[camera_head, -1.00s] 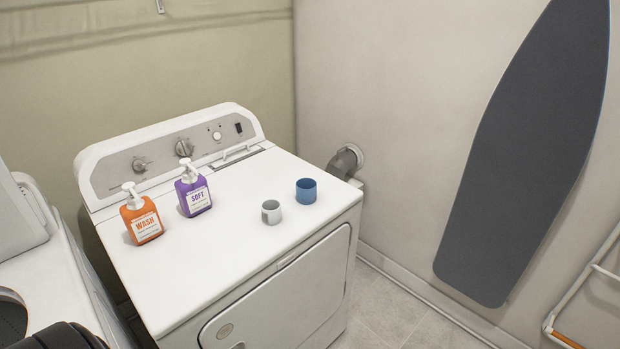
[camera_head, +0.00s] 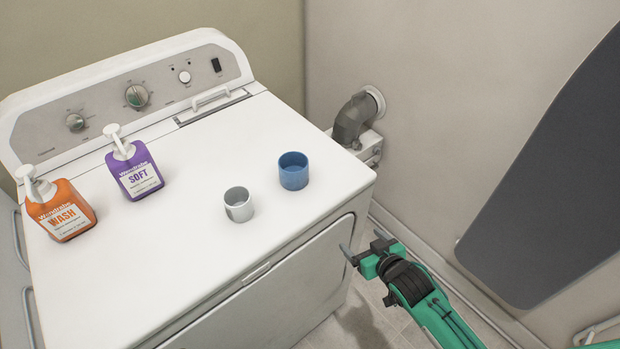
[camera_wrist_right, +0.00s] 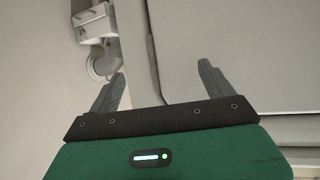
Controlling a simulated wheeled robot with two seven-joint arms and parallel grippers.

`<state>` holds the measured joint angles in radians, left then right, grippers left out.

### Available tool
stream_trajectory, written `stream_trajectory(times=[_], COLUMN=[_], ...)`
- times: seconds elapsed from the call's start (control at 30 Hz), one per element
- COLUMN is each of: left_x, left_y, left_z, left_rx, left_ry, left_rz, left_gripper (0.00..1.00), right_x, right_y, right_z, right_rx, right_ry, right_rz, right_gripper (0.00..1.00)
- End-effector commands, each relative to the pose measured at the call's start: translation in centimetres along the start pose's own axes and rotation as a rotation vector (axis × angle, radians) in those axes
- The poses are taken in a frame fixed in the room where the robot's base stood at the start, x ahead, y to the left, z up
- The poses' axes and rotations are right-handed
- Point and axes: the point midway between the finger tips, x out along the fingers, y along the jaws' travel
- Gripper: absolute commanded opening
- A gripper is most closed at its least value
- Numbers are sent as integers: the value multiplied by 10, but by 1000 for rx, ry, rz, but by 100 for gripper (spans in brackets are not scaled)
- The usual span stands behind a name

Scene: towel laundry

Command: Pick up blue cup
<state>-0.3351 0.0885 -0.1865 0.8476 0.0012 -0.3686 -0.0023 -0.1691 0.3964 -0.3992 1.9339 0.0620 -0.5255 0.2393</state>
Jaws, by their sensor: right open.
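The blue cup (camera_head: 293,171) stands upright on the white top of the dryer, near its right edge. A grey-white cup (camera_head: 239,204) stands just left of it and nearer the front, apart from it. My right gripper (camera_head: 363,243) is open and empty, beside the machine's front right corner, to the right of and nearer than the blue cup. In the right wrist view both fingers of the right gripper (camera_wrist_right: 160,84) are spread with nothing between them. The cups do not show in that view. My left gripper is out of view.
An orange WASH bottle (camera_head: 60,211) and a purple SOFT bottle (camera_head: 136,172) stand on the left of the machine top (camera_head: 190,260). A grey vent pipe (camera_head: 352,120) is behind the right edge. A dark ironing board (camera_head: 560,190) is against the right wall.

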Motion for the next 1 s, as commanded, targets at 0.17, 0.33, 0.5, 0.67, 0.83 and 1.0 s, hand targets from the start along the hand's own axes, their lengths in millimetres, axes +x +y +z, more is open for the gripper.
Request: stream_trajectory(times=[0.17,0.33,0.5,0.67,0.83,1.0], left_x=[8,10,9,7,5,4], left_y=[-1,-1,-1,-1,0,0], left_z=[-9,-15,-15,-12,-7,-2], left_rx=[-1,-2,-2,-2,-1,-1], left_ry=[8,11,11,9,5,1], left_rz=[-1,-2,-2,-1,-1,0], left_gripper=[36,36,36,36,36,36], right_x=[-43,-86,-92,-78,-51,-29], right_y=[-35,-68,-77,-83,-92,-100], right_z=[-98,-163,-183,-194,-208,-218], right_rx=[-31,-54,-58,-57,-57,-58], right_ry=[208,384,463,474,474,472], right_rz=[-109,-234,-299,-306,-306,-305], right_gripper=[84,84,84,84,84,84])
